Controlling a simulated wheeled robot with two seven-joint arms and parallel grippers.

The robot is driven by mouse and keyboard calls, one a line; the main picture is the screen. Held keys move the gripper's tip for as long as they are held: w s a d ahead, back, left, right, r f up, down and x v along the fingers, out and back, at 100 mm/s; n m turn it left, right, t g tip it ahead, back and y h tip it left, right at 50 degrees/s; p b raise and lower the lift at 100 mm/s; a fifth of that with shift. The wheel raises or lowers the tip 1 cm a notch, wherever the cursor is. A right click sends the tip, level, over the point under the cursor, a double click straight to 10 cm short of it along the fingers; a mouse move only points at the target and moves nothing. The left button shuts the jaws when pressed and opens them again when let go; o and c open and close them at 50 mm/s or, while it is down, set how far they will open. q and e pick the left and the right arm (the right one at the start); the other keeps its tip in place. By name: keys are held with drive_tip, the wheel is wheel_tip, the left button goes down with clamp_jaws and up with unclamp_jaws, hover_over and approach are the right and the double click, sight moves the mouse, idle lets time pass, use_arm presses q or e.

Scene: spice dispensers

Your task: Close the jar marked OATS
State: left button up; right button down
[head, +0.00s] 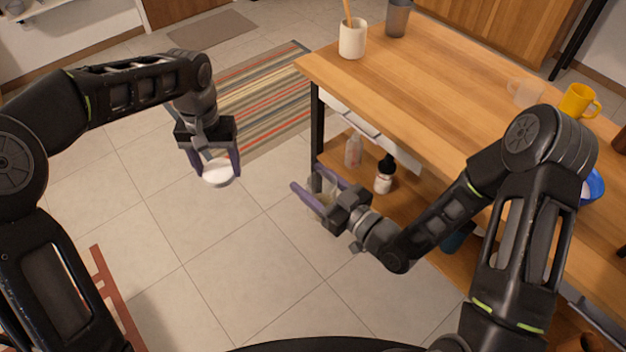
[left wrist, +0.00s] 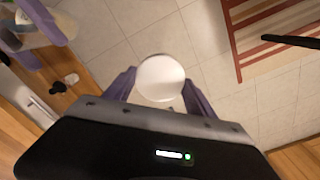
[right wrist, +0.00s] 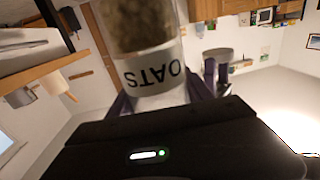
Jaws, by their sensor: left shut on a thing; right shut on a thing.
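A round white lid (head: 217,172) is held between the purple fingers of my left gripper (head: 219,166), out over the floor left of the table. The lid also shows in the left wrist view (left wrist: 161,78). My right gripper (head: 308,180) is shut on a clear jar marked OATS (right wrist: 150,72), with brown contents, beside the table's left end. In the head view the jar is mostly hidden by the gripper. The lid and the jar are apart, and the jar's mouth is not clearly seen.
The wooden table (head: 430,75) stands on the right, with a white utensil cup (head: 352,40), a grey cup (head: 397,18) and a yellow mug (head: 578,101) on top. Bottles (head: 384,175) stand on its lower shelf. The floor between my grippers is clear.

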use_arm(q)
drive_tip(key=d+r+m, duration=0.2)
drive_tip(key=d+r, duration=0.1)
drive_tip(key=d, duration=0.9)
drive_tip(key=m, duration=0.2)
approach(321, 199)
drive_tip(key=w+r, duration=0.2)
drive_tip(key=w, duration=0.1)
drive_tip(key=shift+w+d+r, duration=0.2)
drive_tip(key=shift+d, duration=0.1)
drive_tip(key=shift+f, duration=0.15)
drive_tip(key=shift+f, duration=1.9)
drive_tip(key=shift+f, duration=0.85)
drive_tip(key=shift+f, duration=0.6)
